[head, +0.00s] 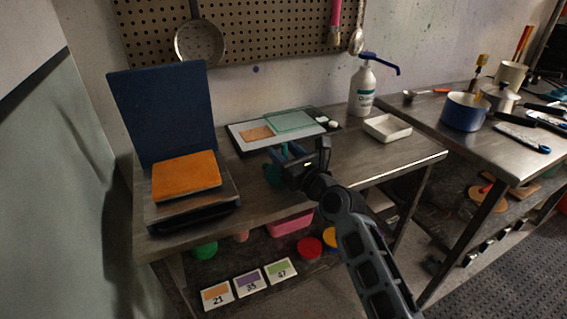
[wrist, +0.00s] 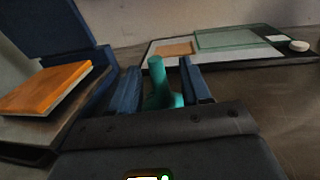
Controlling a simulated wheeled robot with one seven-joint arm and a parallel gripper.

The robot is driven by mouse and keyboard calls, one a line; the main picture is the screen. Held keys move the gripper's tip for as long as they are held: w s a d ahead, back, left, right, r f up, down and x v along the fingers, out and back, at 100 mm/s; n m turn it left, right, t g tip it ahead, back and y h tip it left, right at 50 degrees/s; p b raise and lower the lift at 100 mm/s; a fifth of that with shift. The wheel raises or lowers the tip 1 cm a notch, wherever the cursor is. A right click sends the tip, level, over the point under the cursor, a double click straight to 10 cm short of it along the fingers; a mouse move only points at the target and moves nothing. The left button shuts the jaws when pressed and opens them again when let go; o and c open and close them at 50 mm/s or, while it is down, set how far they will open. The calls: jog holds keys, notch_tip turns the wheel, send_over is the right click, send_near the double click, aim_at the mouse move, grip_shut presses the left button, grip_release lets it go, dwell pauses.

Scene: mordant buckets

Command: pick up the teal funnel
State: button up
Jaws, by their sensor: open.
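The teal funnel (wrist: 157,83) stands on the metal table, with its narrow spout pointing up, in the wrist view. It shows between the two blue fingers of my gripper (wrist: 160,88), which are open with a finger to each side of it. I cannot tell whether either finger touches it. The gripper body hides its lower part. In the head view my gripper (head: 283,156) is low over the table, and the teal funnel (head: 272,176) is partly hidden behind it.
An orange block (head: 187,175) lies on a dark device with a raised blue lid (head: 163,110) at the left. A board with a glass plate (head: 293,121) lies behind the gripper. A white pump bottle (head: 362,90) and a white dish (head: 388,128) stand to the right.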

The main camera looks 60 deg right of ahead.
jog(key=shift+x, duration=1.25)
jog(key=shift+c, duration=0.3)
grip_shut()
